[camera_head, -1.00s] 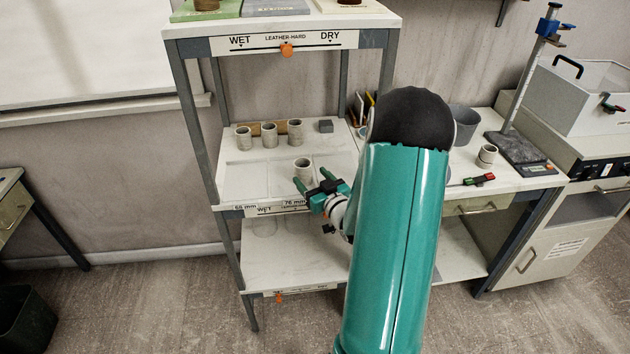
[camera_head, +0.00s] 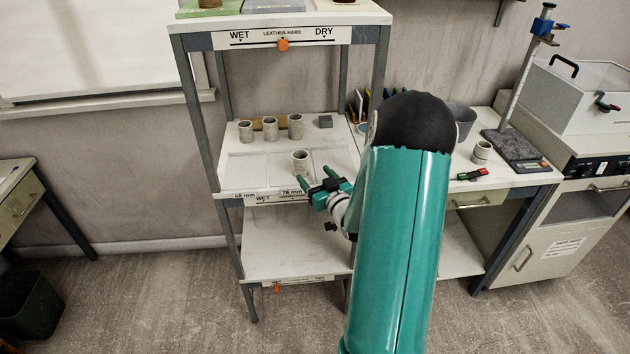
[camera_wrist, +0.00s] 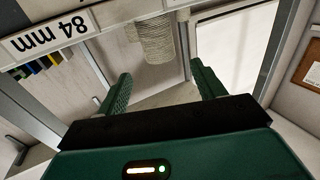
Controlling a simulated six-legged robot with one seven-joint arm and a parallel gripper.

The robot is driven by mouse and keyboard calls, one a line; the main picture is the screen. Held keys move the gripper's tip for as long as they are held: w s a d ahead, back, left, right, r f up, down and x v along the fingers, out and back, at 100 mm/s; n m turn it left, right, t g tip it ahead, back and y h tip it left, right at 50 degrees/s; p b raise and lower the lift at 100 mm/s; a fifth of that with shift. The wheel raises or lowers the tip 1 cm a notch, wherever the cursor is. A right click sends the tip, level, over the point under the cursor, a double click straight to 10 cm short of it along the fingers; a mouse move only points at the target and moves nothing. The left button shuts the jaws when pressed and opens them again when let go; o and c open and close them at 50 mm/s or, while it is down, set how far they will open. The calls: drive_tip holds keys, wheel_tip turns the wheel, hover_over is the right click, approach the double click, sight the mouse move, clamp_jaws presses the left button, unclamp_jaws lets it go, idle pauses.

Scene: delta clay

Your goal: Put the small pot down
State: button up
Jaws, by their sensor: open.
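A small grey-beige pot (camera_head: 302,161) stands upright on the middle shelf (camera_head: 246,172), near its front edge, in the marked bay above the 76 mm label. In the wrist view, which is turned upside down, the ribbed pot (camera_wrist: 157,40) shows beyond the fingertips, between their lines. My gripper (camera_head: 316,178) is open and empty in front of the shelf edge, apart from the pot. Its two green fingers also show spread in the wrist view (camera_wrist: 161,82).
Three similar pots (camera_head: 270,127) stand in a row at the back of the shelf, with a small grey block (camera_head: 325,121) to their right. Another pot (camera_head: 482,151) is on the right bench. Rack posts flank the shelf. The left bay is clear.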

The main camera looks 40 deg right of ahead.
drive_tip(key=a+r+n+g, duration=0.1)
drive_tip(key=a+r+g, duration=0.5)
drive_tip(key=a+r, duration=0.7)
drive_tip(key=s+a+r+g+y, duration=0.1)
drive_tip(key=s+a+r+g, duration=0.1)
drive_tip(key=s+a, duration=0.8)
drive_tip(key=s+a+r+n+g+y, duration=0.1)
drive_tip(key=s+a+g, duration=0.3)
drive_tip(key=s+a, duration=0.6)
drive_tip(key=shift+s+r+y, duration=0.35)
drive_tip(key=shift+s+y, duration=0.35)
drive_tip(key=shift+s, duration=0.5)
drive_tip(key=c, duration=0.7)
drive_tip(key=shift+d, duration=0.15)
